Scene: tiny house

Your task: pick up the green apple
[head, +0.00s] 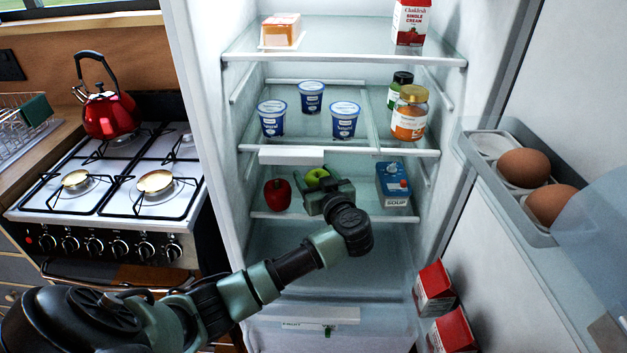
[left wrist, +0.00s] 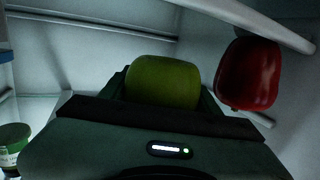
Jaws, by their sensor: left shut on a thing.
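The green apple (head: 317,177) is on the lower shelf level inside the open fridge. My left gripper (head: 322,190) reaches in from the left and is shut on it. In the left wrist view the apple (left wrist: 165,82) sits between the fingers, its lower part hidden by the gripper body. I cannot tell whether the apple touches the shelf. My right gripper is not in view.
A red pepper (head: 277,194) stands just left of the apple. A blue soup carton (head: 393,184) is to the right. Yogurt pots (head: 345,119) and jars (head: 410,112) stand on the shelf above. The door with eggs (head: 524,168) is open on the right.

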